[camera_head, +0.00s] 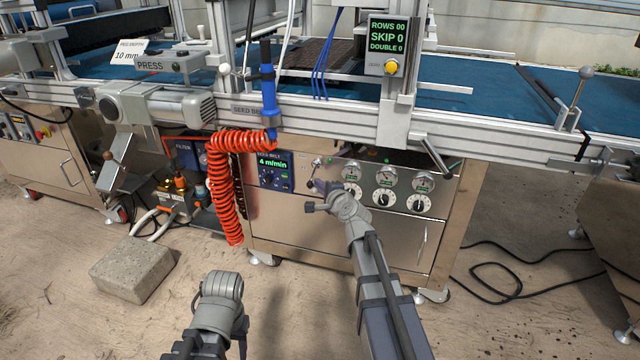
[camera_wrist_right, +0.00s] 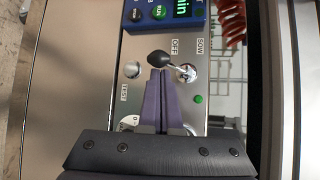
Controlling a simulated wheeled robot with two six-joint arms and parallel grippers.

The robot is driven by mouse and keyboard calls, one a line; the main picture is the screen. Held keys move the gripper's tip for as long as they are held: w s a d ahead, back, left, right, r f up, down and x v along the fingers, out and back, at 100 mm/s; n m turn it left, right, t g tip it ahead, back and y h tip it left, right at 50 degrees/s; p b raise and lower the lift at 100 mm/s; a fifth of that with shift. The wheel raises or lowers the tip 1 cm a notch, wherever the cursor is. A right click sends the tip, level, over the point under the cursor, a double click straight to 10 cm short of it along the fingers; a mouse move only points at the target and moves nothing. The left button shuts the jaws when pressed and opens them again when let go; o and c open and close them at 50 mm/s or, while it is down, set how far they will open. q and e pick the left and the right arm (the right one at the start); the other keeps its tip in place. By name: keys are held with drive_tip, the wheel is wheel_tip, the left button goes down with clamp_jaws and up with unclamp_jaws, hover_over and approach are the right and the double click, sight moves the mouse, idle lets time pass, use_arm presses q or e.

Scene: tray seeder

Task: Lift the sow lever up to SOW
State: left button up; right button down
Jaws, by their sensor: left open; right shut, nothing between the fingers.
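The sow lever is a short metal stem with a black knob (camera_wrist_right: 158,58); in the right wrist view it leans left from its round base, toward the OFF side and away from the SOW label (camera_wrist_right: 201,46). My right gripper (camera_wrist_right: 160,76) is shut and empty, its fingertips right at the knob; whether they touch cannot be told. In the head view my right gripper (camera_head: 320,187) is at the steel panel beside the speed display, and the lever is too small to make out clearly. My left gripper (camera_head: 222,282) is low in front, away from the panel, its fingers hardly visible.
The SEED BELT speed display (camera_head: 272,170) is left of the lever. Round dials (camera_head: 386,197) sit to its right. A coiled orange hose (camera_head: 224,185) hangs at the left. A TEST knob (camera_wrist_right: 132,68) is near the lever. A concrete block (camera_head: 133,268) lies on the floor.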

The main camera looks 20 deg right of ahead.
drive_tip(key=shift+s+r+m+g+y+p, duration=0.1)
drive_tip(key=shift+r+m+g+y+p, duration=0.6)
drive_tip(key=shift+p, duration=2.4)
drive_tip(key=shift+s+r+m+g+y+p, duration=0.1)
drive_tip(key=shift+r+m+g+p, duration=0.9)
drive_tip(key=shift+g+p, duration=1.55)
drive_tip(key=shift+w+r+p, duration=0.1)
drive_tip(key=shift+r+p, duration=0.4)
drive_tip(key=shift+p, duration=0.6)
drive_tip(key=shift+r+y+p, duration=0.3)
drive_tip(key=shift+p, duration=0.1)
drive_tip(key=shift+r, duration=0.1)
drive_tip(key=shift+r+p, duration=0.7)
drive_tip(key=shift+p, duration=0.15)
